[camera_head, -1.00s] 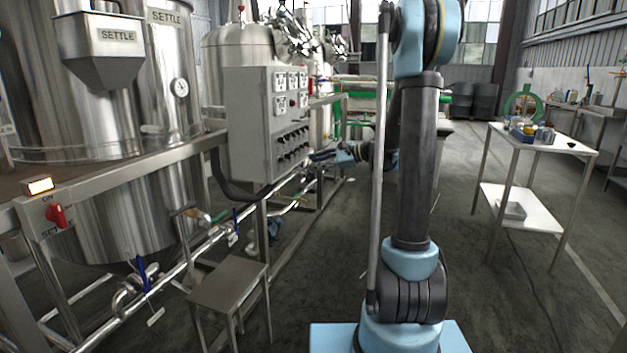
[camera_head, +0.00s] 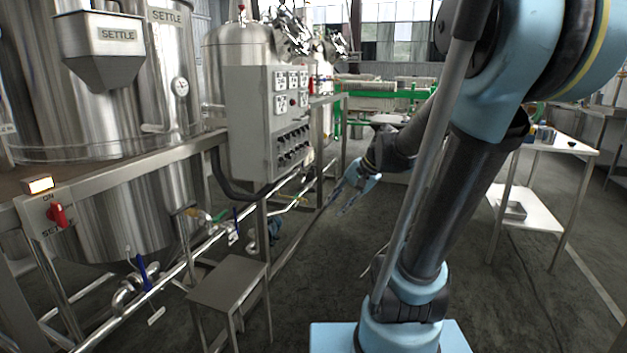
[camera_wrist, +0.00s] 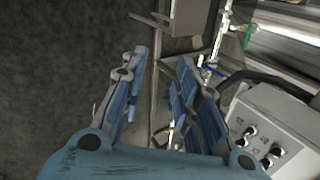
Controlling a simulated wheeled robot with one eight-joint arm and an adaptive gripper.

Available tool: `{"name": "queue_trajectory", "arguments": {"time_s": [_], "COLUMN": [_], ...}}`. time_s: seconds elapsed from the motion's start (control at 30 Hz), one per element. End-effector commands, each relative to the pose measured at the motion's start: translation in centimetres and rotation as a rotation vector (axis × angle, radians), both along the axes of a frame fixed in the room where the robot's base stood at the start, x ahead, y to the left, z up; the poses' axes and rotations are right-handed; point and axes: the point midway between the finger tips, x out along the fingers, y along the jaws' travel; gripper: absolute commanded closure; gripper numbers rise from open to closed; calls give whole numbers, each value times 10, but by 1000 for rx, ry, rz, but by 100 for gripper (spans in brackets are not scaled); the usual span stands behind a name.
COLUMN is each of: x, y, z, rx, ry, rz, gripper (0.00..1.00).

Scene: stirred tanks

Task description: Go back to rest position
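My gripper (camera_head: 350,193) hangs in the air right of the control box and clear of it in the head view. In the wrist view its two blue fingers (camera_wrist: 158,90) are spread apart with nothing between them. The grey control box (camera_head: 262,125) with knobs and gauges stands on the tank frame; its knobs also show at the lower right of the wrist view (camera_wrist: 270,145). My arm is bent, with its upper links leaning toward the camera and right, hiding part of the white table.
A steel tank marked SETTLE (camera_head: 165,65) stands at left, with pipes and valves below. A small metal stool (camera_head: 228,283) stands in front of the pipes. A white table (camera_head: 562,145) stands at right. The floor between has free room.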

Motion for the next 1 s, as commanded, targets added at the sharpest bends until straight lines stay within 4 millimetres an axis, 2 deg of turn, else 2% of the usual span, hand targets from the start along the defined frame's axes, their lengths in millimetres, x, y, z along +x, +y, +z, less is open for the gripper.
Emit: {"name": "queue_trajectory", "arguments": {"time_s": [0.03,0.2,0.6,0.8,1.0], "x": [-14,-52,-131,-153,-158], "y": [-6,-27,-85,-105,-111], "z": [-6,-23,-68,-82,-86], "rx": [-40,-181,-500,-605,-637], "ry": [-11,-45,-88,-92,-92], "rz": [25,119,352,435,462], "gripper": [72,72,72,72,72]}}
